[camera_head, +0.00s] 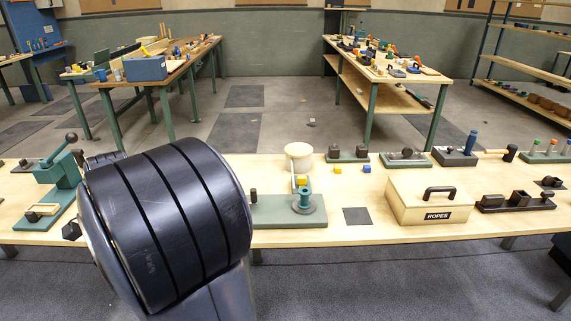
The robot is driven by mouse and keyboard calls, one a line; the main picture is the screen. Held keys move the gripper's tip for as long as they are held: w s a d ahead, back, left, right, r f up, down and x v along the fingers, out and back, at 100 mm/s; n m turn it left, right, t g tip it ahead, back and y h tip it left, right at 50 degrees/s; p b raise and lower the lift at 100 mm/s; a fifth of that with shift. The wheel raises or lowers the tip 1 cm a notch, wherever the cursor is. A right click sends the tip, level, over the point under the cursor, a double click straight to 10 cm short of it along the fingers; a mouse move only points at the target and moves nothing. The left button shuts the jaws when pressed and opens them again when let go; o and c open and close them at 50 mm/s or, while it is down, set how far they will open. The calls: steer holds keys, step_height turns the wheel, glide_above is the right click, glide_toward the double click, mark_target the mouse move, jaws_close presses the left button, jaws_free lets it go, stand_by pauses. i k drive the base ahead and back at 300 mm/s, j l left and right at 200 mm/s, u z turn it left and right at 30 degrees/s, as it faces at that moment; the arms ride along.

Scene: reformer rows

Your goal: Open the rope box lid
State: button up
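The rope box (400,209) is a pale wooden box on the near workbench, right of centre. A black label reading "ROPES" is on its front. Its lid (405,187) lies flat on top and looks closed, with a black arched handle (439,191) on it. A large dark ribbed cylindrical part, which looks like part of my arm, fills the left foreground and hides some of the bench. My gripper's fingers are not visible in this view. Nothing is seen touching the box or its handle.
The bench front edge before the box is clear.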

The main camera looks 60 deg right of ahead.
mark_target(433, 190)
steer(key=l+z, duration=0.15)
steer(key=z, duration=0.3)
steer(key=k+l+z, duration=0.1)
steer(key=z, duration=0.3)
steer(key=l+z, duration=0.25)
steer(key=z, duration=0.2)
steer(key=l+z, duration=0.2)
steer(key=z, duration=0.2)
steer(key=i+l+z, duration=0.1)
steer(key=l, duration=0.25)
steer(key=i+l+z, duration=0.15)
steer(key=l, duration=0.25)
steer(key=l+z, duration=0.1)
steer(key=l, duration=0.25)
steer(key=i+l+z, duration=0.1)
steer(key=l, duration=0.25)
steer(key=i, duration=0.1)
